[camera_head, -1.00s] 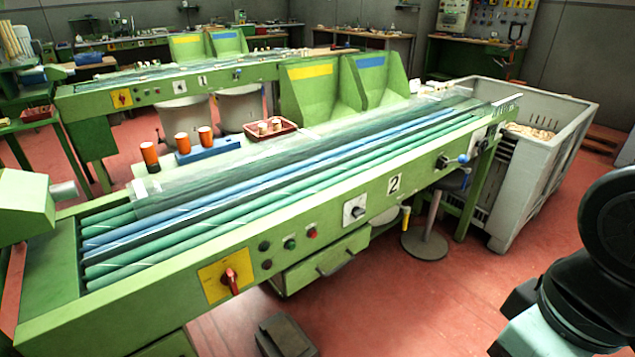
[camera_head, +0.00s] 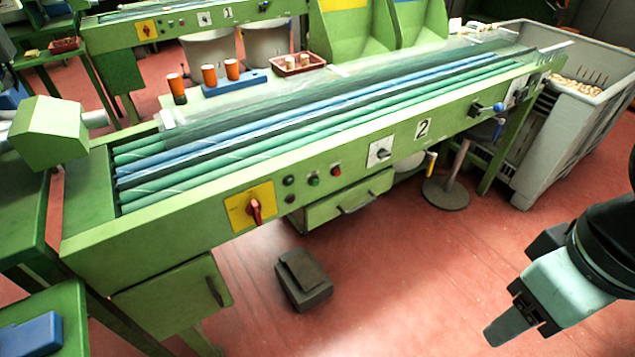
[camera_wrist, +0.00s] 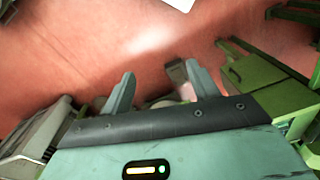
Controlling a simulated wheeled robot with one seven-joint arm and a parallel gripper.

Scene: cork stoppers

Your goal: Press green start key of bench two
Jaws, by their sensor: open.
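Bench two (camera_head: 350,185) is the long green bench with a white "2" plate (camera_head: 422,129) on its front panel. My gripper (camera_head: 505,325) is at the lower right in the head view, well apart from the panel, over the floor. In the wrist view, its two fingers (camera_wrist: 160,70) are spread with nothing between them. The green key cannot be made out in the wrist view.
A yellow plate with a red rotary switch (camera_head: 254,208) is left of the keys; a white-plated knob (camera_head: 380,152) is right. A drawer (camera_head: 345,205) sits below. A dark pedal box (camera_head: 303,280) and a stool (camera_head: 447,192) stand on the floor. Red floor before the bench is mostly clear.

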